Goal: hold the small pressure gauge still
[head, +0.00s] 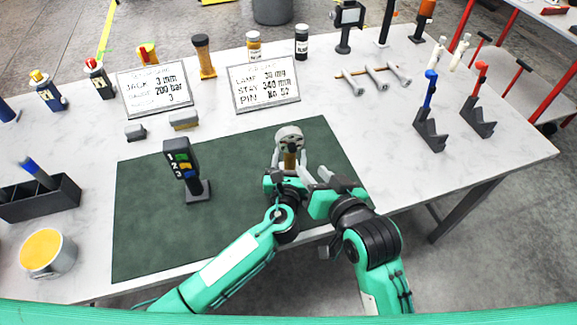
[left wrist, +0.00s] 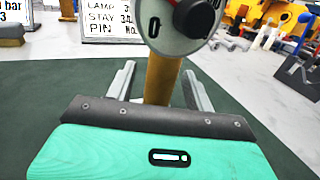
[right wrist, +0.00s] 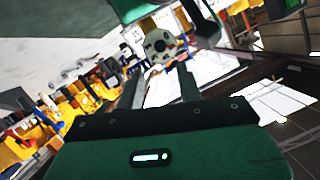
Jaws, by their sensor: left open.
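The small pressure gauge (head: 289,134) stands upright at the back of the green mat, a round grey head on a brass stem. In the left wrist view its stem (left wrist: 161,80) rises between the fingers, and the top of its head is cut off. My left gripper (head: 289,163) is open around the stem, with a gap beside each finger. My right gripper (head: 328,178) is just right of the gauge. Its fingers stand apart in the right wrist view (right wrist: 160,88). A round pale part, probably the gauge's head (right wrist: 160,45), shows beyond them.
A dark labelled device (head: 180,160) stands on the green mat (head: 140,240) to the left. Two written signs (head: 265,82) and several bottles are behind. Dark stands (head: 430,130) with blue and red handles are at right. The mat's front left is clear.

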